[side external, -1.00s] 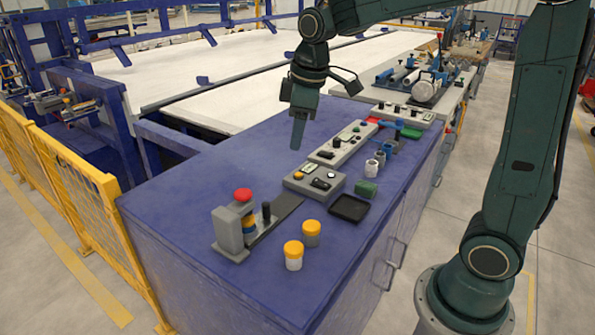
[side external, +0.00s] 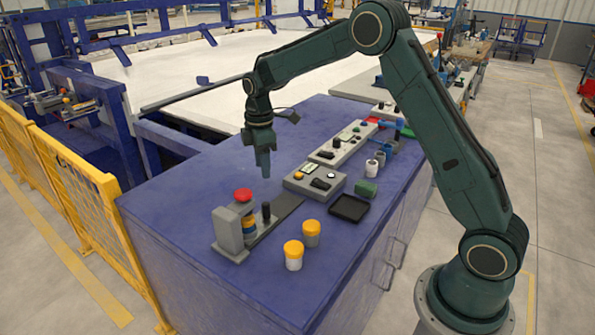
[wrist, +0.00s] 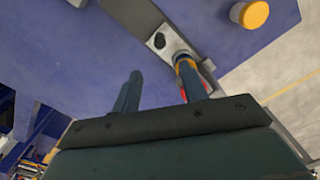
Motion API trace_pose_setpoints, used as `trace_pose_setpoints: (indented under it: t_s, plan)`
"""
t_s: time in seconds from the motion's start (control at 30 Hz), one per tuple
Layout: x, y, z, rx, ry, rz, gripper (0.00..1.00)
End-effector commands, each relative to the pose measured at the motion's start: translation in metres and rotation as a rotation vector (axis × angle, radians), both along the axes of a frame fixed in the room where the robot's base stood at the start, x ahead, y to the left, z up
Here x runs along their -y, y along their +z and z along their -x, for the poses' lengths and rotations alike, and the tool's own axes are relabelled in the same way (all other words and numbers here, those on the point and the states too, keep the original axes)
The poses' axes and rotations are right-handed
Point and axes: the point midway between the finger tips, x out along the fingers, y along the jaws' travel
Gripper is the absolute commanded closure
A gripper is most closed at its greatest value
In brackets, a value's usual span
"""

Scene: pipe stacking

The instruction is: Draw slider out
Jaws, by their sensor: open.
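The grey slider unit (side external: 230,232) stands at the left front of the blue bench, with a red button (side external: 242,195) on top and yellow and blue rings below it. The slider is a dark flat strip (side external: 287,205) with an upright black knob (side external: 266,211); both the strip (wrist: 135,14) and knob (wrist: 158,40) show in the wrist view. My gripper (side external: 263,170) points down above the bench, behind the unit and apart from the knob. In the wrist view my gripper (wrist: 160,90) has its fingers apart and empty; the right finger partly covers the unit.
Two yellow-capped jars (side external: 311,232) (side external: 293,256) stand right of the unit. The bench behind the unit is clear.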

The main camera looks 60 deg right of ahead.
Motion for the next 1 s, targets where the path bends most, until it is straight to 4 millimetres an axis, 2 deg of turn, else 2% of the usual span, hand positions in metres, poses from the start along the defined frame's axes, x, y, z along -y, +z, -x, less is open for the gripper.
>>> trace_pose_setpoints:
  t_s: [0.27, 0.47, 0.67, 1.0]
  plan:
    - [0.000, -0.003, -0.001, -0.001, 0.003, 0.000, 0.57]
    - [0.000, -0.014, 0.000, -0.004, 0.002, -0.001, 0.57]
    - [0.000, -0.037, 0.000, -0.004, 0.002, -0.001, 0.57]
    - [0.000, -0.089, 0.000, -0.004, 0.002, -0.001, 0.57]
